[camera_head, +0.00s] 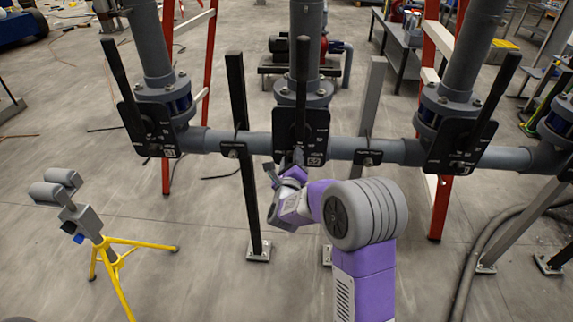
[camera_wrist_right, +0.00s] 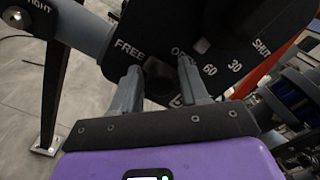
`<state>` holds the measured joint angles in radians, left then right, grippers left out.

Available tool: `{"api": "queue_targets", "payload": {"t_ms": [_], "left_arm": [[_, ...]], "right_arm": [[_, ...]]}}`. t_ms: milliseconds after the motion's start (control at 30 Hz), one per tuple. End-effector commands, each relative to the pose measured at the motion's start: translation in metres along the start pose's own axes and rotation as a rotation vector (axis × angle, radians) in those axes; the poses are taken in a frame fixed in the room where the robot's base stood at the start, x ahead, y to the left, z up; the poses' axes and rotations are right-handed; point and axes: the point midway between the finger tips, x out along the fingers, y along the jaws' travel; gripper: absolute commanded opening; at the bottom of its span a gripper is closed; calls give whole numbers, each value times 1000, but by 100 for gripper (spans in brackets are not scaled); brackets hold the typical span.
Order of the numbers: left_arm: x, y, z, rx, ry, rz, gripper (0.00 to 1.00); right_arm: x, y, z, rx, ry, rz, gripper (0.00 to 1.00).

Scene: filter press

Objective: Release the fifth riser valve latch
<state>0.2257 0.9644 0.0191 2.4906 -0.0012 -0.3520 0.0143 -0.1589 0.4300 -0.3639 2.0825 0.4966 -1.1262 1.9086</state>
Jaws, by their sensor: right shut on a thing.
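A black valve plate (camera_head: 302,135) hangs at the middle riser on the grey horizontal pipe, with its black lever (camera_head: 302,70) standing upright. My right gripper (camera_head: 284,170) is at the lower edge of this plate. In the right wrist view the plate (camera_wrist_right: 232,40) carries the marks FREE, 60, 30 and SHUT. There, the two grey fingers of my right gripper (camera_wrist_right: 158,72) stand either side of a small dark latch (camera_wrist_right: 157,76) near FREE and are shut on it. The latch is mostly hidden in the head view. My left gripper does not show.
Similar valves with levers stand at the left riser (camera_head: 150,125) and right riser (camera_head: 465,140). Black post (camera_head: 240,130) and grey post (camera_head: 371,100) flank the middle valve. A yellow tripod (camera_head: 112,262) with a grey head stands at the left. Floor is clear front centre-left.

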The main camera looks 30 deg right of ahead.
Motion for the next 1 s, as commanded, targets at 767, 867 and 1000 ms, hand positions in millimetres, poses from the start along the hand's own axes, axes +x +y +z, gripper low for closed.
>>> {"api": "queue_targets", "payload": {"t_ms": [767, 867, 1000], "left_arm": [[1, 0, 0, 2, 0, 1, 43], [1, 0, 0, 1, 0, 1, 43], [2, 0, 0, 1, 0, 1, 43]], "right_arm": [[-6, 1, 2, 2, -1, 4, 56], [-19, 1, 2, 3, -1, 5, 56], [-43, 1, 3, 3, -2, 7, 56]]}}
